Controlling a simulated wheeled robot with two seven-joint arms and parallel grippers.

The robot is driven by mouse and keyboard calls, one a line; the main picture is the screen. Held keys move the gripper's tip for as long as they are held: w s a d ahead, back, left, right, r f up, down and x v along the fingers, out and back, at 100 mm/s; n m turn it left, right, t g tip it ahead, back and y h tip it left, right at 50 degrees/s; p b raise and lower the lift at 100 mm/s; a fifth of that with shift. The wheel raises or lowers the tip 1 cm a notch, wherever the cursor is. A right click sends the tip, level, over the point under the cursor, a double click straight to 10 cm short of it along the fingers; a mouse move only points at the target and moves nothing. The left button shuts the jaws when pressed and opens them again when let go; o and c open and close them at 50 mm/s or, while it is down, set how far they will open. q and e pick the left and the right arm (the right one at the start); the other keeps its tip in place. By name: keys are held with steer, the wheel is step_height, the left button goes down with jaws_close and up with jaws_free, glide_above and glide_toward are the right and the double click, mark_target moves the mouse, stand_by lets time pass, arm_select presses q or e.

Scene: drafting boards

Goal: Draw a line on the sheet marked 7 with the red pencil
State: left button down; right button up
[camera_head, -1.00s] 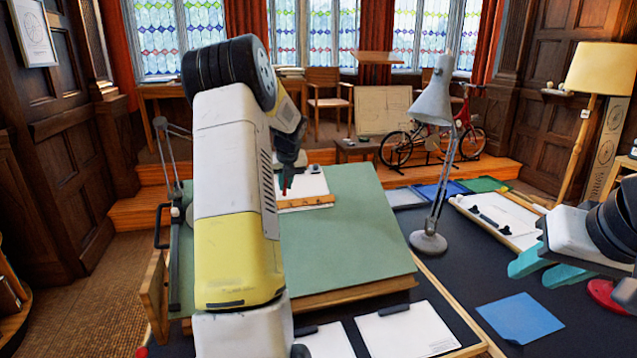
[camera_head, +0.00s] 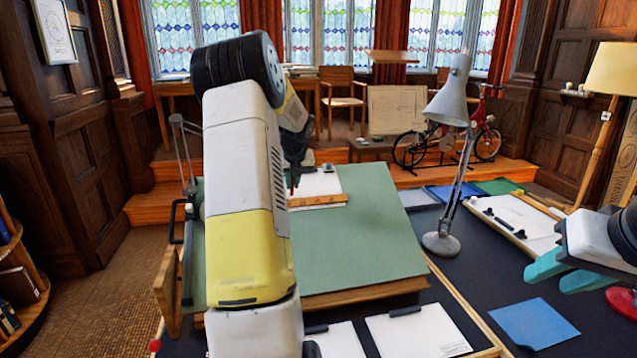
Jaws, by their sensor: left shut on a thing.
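My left gripper (camera_head: 293,178) is shut on the red pencil (camera_head: 292,187), of which only a short red length shows. It is at the left part of a white sheet (camera_head: 322,182) on the green drafting board (camera_head: 360,240). I cannot tell whether the pencil tip touches the paper. No number is readable on this sheet, and my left arm hides part of the board. My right gripper (camera_head: 562,274), with teal fingers, is open and empty at the right, above the dark table.
A wooden strip (camera_head: 318,200) lies along the sheet's lower edge. A grey desk lamp (camera_head: 441,243) stands right of the board. White sheets with dark clips (camera_head: 418,332), a blue sheet (camera_head: 534,323) and a white board (camera_head: 515,217) lie on the dark table.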

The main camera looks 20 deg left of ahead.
arm_select(q)
steer(key=shift+w+a+f, duration=0.1)
steer(key=shift+w+f, duration=0.1)
steer(key=shift+f, duration=0.2)
stand_by(0.7)
steer(key=shift+w, duration=0.1)
steer(key=shift+w+d, duration=0.2)
steer(key=shift+d, duration=0.15)
steer(key=shift+w+d, duration=0.7)
steer(key=shift+d, duration=0.25)
steer(key=shift+w+d, duration=0.65)
steer(key=shift+d, duration=0.25)
stand_by(2.0)
steer(key=shift+w+d, duration=0.2)
steer(key=shift+d, duration=0.05)
stand_by(0.8)
steer(key=shift+w+d, duration=0.25)
steer(key=shift+d, duration=0.05)
steer(key=shift+w+d, duration=0.45)
steer(key=shift+d, duration=0.15)
stand_by(0.6)
